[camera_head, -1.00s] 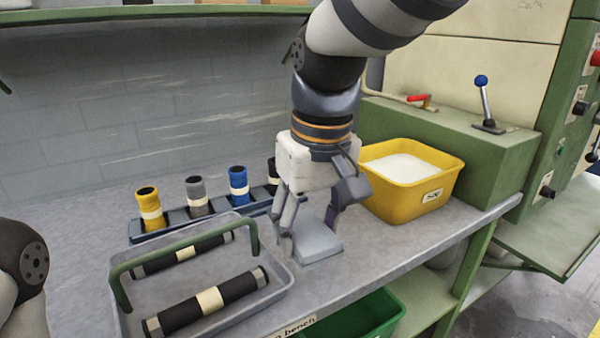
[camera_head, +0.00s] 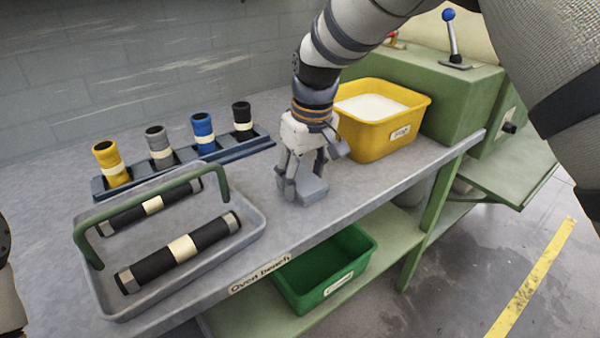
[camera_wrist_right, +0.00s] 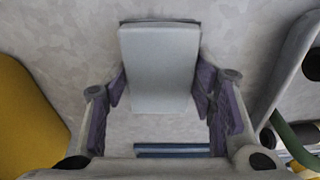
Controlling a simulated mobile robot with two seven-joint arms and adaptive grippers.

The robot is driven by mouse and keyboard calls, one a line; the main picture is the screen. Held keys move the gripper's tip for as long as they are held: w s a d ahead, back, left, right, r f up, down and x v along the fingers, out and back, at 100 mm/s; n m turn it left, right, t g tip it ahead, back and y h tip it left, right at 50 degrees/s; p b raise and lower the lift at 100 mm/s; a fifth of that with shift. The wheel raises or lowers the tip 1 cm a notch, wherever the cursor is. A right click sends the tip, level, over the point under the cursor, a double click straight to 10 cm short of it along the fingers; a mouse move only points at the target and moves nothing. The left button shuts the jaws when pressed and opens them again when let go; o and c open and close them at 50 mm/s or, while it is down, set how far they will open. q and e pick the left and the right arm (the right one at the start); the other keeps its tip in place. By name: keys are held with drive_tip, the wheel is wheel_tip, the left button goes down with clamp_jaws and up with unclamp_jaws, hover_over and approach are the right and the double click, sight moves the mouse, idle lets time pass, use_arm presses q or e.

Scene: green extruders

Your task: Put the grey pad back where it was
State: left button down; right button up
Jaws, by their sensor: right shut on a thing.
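The grey pad (camera_head: 313,191) is a pale block at the bench's front part, between the metal tray and the yellow bin. My right gripper (camera_head: 303,182) points down and is shut on the pad. In the right wrist view the pad (camera_wrist_right: 158,65) lies between the two fingers (camera_wrist_right: 160,88), its far end reaching past them. The pad is at or just above the bench top; I cannot tell whether it touches. The fingers hide part of it in the head view. My left gripper is out of view.
A grey tray (camera_head: 258,222) with a green handle and two black rollers stands left. Behind it, a blue rack (camera_head: 228,154) holds several coloured cylinders. A yellow bin (camera_head: 365,132) of white material stands right. A green bin (camera_head: 318,283) sits on the lower shelf. The bench edge is close.

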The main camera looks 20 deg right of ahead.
sight(308, 184)
drive_tip(key=shift+f, duration=0.15)
drive_tip(key=o, duration=1.1)
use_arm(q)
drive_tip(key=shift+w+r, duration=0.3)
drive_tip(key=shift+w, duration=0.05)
use_arm(e)
wheel_tip(308, 184, up, 12)
drive_tip(key=s, duration=0.1)
drive_tip(key=shift+s+d, duration=0.3)
